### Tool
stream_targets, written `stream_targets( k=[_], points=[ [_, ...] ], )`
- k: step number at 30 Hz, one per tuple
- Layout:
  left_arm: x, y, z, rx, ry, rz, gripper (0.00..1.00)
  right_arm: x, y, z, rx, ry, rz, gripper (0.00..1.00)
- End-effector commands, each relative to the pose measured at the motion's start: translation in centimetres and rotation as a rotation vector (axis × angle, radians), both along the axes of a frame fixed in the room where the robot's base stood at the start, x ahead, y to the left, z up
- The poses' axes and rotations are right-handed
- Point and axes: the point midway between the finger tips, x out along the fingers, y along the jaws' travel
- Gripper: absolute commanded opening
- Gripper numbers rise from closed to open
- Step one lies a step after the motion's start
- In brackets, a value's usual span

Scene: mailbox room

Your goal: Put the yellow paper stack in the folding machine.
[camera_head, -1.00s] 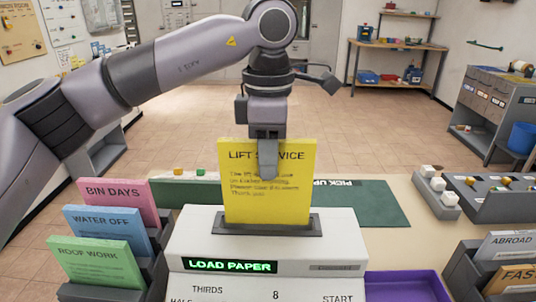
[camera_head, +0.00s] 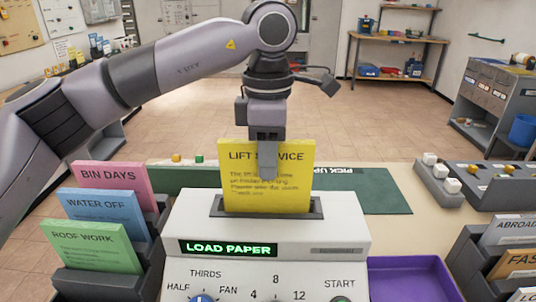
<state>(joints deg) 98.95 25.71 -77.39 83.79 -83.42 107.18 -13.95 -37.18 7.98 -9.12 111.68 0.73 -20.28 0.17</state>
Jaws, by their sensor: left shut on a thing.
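The yellow paper stack (camera_head: 290,190), printed "LIFT SERVICE", stands upright with its lower edge in the dark slot on top of the folding machine (camera_head: 340,225). The machine is pale, and its green display (camera_head: 228,248) reads "LOAD PAPER". My left gripper (camera_head: 268,165) reaches in from above and is shut on the upper middle of the stack, with one finger in front of the paper. The other finger is hidden behind the stack. The stack's bottom edge is hidden in the slot. My right gripper does not show.
A dark rack at left holds pink (camera_head: 115,180), blue (camera_head: 103,215) and green (camera_head: 92,247) stacks. A purple tray (camera_head: 410,280) lies right of the machine, beside another rack (camera_head: 470,255) of stacks. A green mat (camera_head: 370,190) lies behind the machine.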

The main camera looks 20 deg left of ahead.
Motion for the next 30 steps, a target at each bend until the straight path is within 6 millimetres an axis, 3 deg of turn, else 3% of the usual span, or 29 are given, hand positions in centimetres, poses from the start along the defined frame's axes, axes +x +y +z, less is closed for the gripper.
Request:
stream_targets(
  k=[8, 24, 30],
  points=[
    [0.0, 0.0, -0.4, -0.001, -0.001, 0.0, 0.0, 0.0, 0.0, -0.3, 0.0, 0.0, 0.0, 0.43],
    [0.1, 0.0, -4.1, -0.001, -0.002, 0.0, 0.0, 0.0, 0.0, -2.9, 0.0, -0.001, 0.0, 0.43],
    [0.1, 0.0, -4.2, -0.001, -0.002, 0.0, 0.0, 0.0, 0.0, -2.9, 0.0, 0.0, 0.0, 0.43]
  ],
)
